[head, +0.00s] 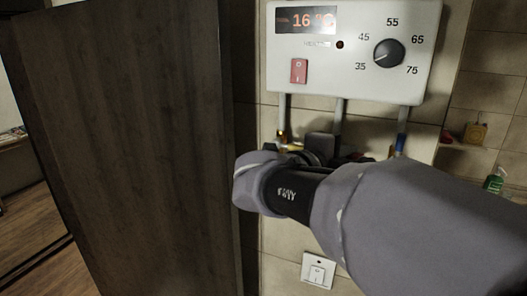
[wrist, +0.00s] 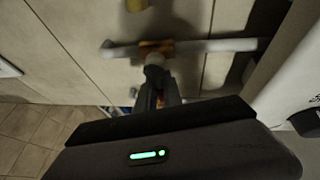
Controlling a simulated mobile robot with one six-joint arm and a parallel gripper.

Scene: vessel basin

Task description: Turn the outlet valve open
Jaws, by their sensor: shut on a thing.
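In the wrist view a pale pipe runs across the wall, with a brass-coloured valve fitting (wrist: 152,47) in its middle. My gripper (wrist: 157,88) reaches up to this fitting, its fingers shut on a small part there that I take to be the valve handle. The fingers hide most of that part, so its angle cannot be told. In the head view my arm covers the gripper and most of the valves. A brass fitting (head: 282,136) shows on the left pipe below the heater.
The white water heater (head: 350,85) hangs just above my arm, its display (head: 305,20) reading 16 °C. A dark wooden panel (head: 125,150) stands close on the left. A wall switch (head: 318,270) is below and a green bottle (head: 494,180) at the right.

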